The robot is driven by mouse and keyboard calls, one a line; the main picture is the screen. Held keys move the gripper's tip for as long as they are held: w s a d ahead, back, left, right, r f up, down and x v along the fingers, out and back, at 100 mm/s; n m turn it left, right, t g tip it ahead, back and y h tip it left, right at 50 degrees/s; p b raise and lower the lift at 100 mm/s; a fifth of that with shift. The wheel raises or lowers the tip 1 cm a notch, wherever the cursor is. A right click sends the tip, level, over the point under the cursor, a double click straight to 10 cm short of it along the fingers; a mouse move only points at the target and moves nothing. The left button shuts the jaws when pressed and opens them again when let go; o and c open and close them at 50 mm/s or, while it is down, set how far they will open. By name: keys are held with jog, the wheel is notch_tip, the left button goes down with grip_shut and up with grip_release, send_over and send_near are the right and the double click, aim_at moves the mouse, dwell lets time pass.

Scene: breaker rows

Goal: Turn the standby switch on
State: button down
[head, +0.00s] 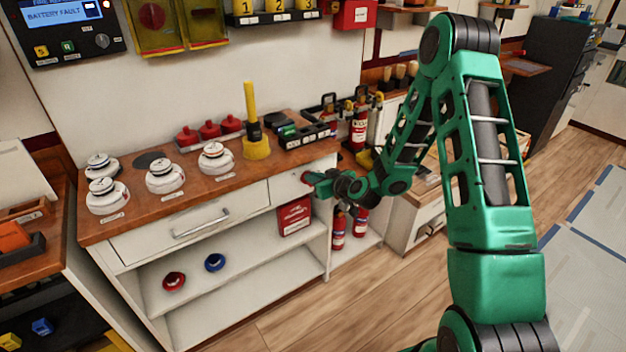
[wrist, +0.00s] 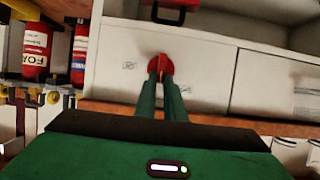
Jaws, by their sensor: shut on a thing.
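A red switch knob (wrist: 176,64) sits on the white front panel of the cabinet, and small marks too faint to read are on the panel beside it. In the wrist view my gripper (wrist: 161,76) has its two green fingers close together, shut on the knob. In the head view the knob (head: 306,178) shows at the right end of the drawer front, with my gripper (head: 317,184) reaching it from the right. The fingers hide part of the knob, and I cannot tell which position it points to.
The wooden counter (head: 118,229) above carries white round devices, red knobs and a yellow plunger (head: 256,146). A drawer handle (head: 201,224) lies left of the knob. A red box (head: 294,217) and fire extinguishers (head: 339,230) are below. Floor in front is clear.

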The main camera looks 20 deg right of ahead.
jog(key=d+f+m+y, duration=0.1)
jog(key=m+y, duration=0.1)
jog(key=m, duration=0.2)
jog(key=d+f+m+y, duration=0.1)
jog(key=m+y, duration=0.2)
jog(key=m, duration=0.2)
jog(key=w+d+m+t+y, duration=0.1)
jog(key=m+y, duration=0.1)
jog(key=m, duration=0.2)
jog(key=shift+f, duration=0.4)
dwell(0.5)
jog(key=shift+m, duration=0.4)
jog(key=shift+f, duration=0.1)
jog(key=c, duration=1.8)
grip_release()
jog(key=shift+a, duration=0.1)
jog(key=shift+c, duration=0.2)
jog(key=shift+s, duration=0.1)
